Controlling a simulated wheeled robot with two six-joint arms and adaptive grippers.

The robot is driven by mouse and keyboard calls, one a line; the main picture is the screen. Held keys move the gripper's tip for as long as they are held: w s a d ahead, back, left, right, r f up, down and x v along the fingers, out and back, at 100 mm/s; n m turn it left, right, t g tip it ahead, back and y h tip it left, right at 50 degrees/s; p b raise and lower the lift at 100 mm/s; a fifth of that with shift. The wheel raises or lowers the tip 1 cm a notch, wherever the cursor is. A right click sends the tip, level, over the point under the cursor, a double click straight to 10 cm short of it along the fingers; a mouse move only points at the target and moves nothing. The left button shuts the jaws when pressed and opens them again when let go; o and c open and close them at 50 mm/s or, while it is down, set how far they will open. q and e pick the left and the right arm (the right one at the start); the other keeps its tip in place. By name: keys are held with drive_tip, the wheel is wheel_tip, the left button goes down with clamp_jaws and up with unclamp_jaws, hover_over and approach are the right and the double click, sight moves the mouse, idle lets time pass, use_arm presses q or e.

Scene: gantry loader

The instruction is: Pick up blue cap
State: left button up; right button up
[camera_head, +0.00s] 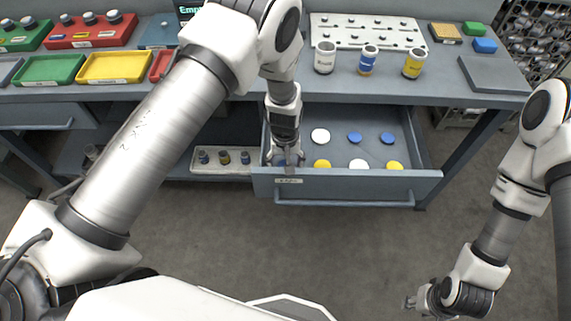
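Two blue caps (354,137) (387,138) lie flat in the back row of the pulled-out drawer (345,187). My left gripper (285,161) points down into the drawer's front left corner, left of the yellow cap (322,164). Something bluish shows among its fingers, but I cannot tell if it is a cap or if the fingers are closed on it. My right gripper (415,302) hangs low over the floor at the lower right, away from the drawer. Its fingers are too small to read.
White caps (320,136) (359,164) and another yellow cap (395,165) share the drawer. Three jars (325,58) (367,60) (413,63) stand on the bench above. A white tray with small bottles (224,168) sits left of the drawer. The front floor is clear.

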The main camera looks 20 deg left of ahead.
use_arm(q)
drive_tip(key=shift+w+f, duration=0.15)
drive_tip(key=shift+f, duration=0.1)
drive_tip(key=c, duration=0.9)
drive_tip(key=shift+r, duration=0.1)
wheel_tip(320, 180, up, 10)
drive_tip(key=shift+f+b, duration=0.1)
drive_tip(key=shift+b, duration=0.35)
drive_tip(key=shift+r+p, duration=2.15)
drive_tip(key=shift+r, duration=0.2)
